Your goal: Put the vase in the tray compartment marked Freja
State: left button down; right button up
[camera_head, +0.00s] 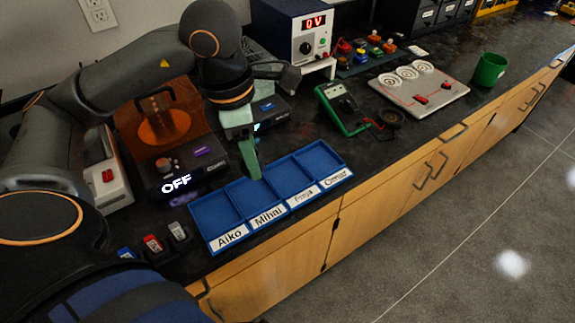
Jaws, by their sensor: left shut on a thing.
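My left gripper (241,133) comes down from the upper left and is shut on a pale green thing, which looks like the vase (250,161). The vase hangs down, narrow and slightly tilted, partly hidden by the gripper. Its lower end shows at the back of the blue tray (216,212), in line with the divider between Mihai and Freja. I cannot tell whether it touches the tray. The tray's compartments are marked Aiko, Mihai, Freja and a fourth partly legible name. The Freja compartment (290,176) is third from left and looks empty. My right gripper is not in view.
A machine reading OFF (178,184) with an orange cover stands left of the tray. Small blocks (152,244) sit at the front left. A circuit board (417,88) and green cup (490,69) are farther right.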

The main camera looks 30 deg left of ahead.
pick_arm(q)
jog(key=w+f, duration=0.4)
jog(key=w, duration=0.1)
jog(key=w+f, duration=0.2)
jog(key=shift+w+d+f, duration=0.1)
jog(key=shift+w+d, duration=0.3)
jog(key=shift+w+f, duration=0.55)
jog(key=shift+f, duration=0.1)
jog(key=shift+w+f+b, duration=0.2)
jog(key=shift+f+b, duration=0.1)
jog(key=shift+f, duration=1.4)
jog(key=shift+f, duration=0.15)
jog(key=shift+c, duration=1.8)
grip_release()
